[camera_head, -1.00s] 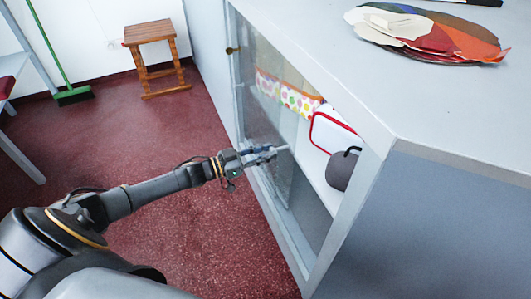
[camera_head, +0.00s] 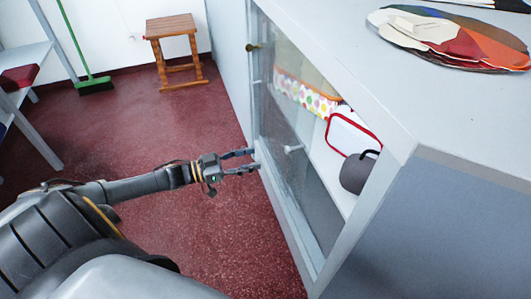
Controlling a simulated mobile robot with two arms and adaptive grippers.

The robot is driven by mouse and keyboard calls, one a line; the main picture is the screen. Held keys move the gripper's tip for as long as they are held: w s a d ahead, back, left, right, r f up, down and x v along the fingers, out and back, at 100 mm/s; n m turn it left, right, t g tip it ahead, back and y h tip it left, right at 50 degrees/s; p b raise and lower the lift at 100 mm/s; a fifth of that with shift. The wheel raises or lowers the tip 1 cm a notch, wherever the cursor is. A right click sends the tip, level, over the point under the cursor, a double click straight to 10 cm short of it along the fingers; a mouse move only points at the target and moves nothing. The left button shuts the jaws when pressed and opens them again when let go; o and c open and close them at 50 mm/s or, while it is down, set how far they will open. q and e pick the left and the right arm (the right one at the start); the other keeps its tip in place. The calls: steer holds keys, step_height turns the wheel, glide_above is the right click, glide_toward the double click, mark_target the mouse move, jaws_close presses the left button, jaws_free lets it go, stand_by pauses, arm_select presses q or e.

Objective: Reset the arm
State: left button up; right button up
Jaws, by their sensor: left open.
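My left arm (camera_head: 140,188) reaches in from the lower left over the red floor. Its gripper (camera_head: 256,160) is open and empty, with the fingers apart and pointing right, close to the cabinet's front frame. I cannot tell whether the fingertips touch the frame. My right gripper is not in view.
The grey cabinet (camera_head: 400,130) fills the right side. Inside are a dotted pouch (camera_head: 306,97), a red-rimmed white case (camera_head: 350,134) and a dark rounded item (camera_head: 357,173). Colour swatches (camera_head: 455,38) lie on top. A stool (camera_head: 172,52) and green broom (camera_head: 94,84) stand behind; floor between is clear.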

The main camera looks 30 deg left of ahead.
arm_select(q)
steer(key=shift+v, duration=1.15)
